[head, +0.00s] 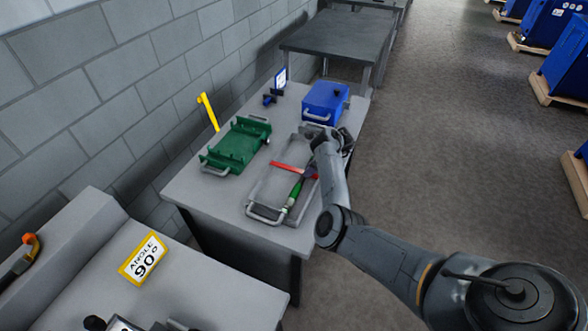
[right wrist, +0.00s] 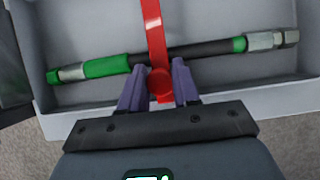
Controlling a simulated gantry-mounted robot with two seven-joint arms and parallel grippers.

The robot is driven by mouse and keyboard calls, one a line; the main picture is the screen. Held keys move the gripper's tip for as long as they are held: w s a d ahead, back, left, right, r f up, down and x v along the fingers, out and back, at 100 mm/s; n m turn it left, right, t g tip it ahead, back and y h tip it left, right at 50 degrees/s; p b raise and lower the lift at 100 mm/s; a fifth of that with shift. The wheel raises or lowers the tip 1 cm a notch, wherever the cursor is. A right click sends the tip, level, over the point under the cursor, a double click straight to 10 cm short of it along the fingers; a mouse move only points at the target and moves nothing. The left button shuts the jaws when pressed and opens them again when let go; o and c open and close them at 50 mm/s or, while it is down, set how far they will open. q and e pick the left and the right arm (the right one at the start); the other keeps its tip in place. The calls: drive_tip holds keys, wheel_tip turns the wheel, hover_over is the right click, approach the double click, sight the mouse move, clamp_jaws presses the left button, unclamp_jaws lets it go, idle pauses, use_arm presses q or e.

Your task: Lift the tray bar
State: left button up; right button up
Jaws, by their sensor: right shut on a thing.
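The grey tray (head: 262,196) lies on the grey table, with a metal handle at its near end. A red bar (head: 290,168) crosses over the tray. A hose with green sleeves (head: 295,190) lies inside the tray under the bar. In the right wrist view the red bar (right wrist: 154,35) runs down between the purple fingers of my right gripper (right wrist: 159,88), which is shut on its rounded red end. The hose (right wrist: 108,66) passes beneath it, and the tray wall (right wrist: 290,92) is beside the fingers. My left gripper is not in view.
A green fixture (head: 236,146) stands left of the tray, with a yellow upright piece (head: 208,111) behind it. A blue box (head: 325,102) stands beyond the tray. Open floor lies to the right.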

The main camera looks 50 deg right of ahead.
sight(300, 171)
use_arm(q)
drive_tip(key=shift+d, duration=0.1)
